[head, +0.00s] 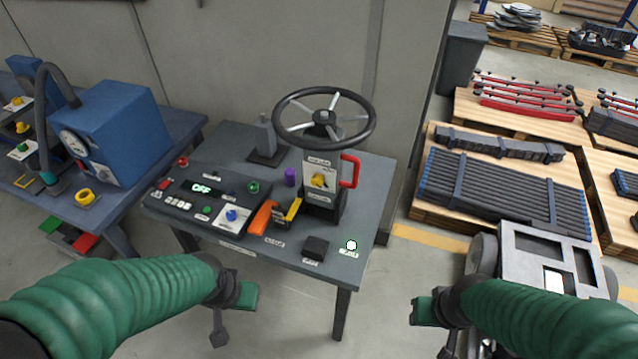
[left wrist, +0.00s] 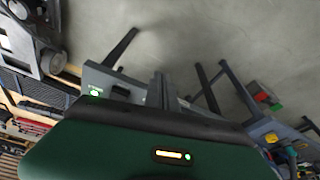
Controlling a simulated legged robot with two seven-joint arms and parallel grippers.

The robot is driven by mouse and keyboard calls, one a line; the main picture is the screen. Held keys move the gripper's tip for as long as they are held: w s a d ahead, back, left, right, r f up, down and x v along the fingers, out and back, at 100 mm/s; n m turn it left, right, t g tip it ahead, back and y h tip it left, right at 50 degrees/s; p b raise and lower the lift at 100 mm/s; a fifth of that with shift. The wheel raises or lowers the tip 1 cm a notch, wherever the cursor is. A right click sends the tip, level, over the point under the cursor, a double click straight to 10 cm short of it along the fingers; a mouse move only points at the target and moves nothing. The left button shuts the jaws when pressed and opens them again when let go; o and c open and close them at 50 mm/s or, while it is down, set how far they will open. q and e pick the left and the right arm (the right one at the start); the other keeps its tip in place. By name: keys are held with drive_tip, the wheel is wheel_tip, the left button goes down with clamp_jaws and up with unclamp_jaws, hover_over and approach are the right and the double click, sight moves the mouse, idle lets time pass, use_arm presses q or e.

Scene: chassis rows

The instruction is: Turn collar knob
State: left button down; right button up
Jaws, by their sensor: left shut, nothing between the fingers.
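A yellow knob (head: 319,180) sits on a pale plate on the column under a handwheel (head: 324,118), on the grey table. A blue knob (head: 231,215) sits on a white plate on the control panel (head: 190,207) to its left. I cannot tell for certain which knob is the collar knob. My left gripper (head: 218,338) is in front of the table's near edge, away from both knobs; its shut, empty fingers (left wrist: 160,92) show in the left wrist view. My right gripper (head: 445,350) is at the lower right, its fingers too unclear to read.
A red handle (head: 349,170) juts from the column's right side. Orange and yellow levers (head: 275,215) and a black block (head: 316,247) stand near the table's front. A blue machine (head: 115,130) is at left. Loaded pallets (head: 505,190) and a grey cart (head: 540,260) are at right.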

drive_tip(key=shift+a, duration=0.2)
drive_tip(key=shift+d, duration=0.1)
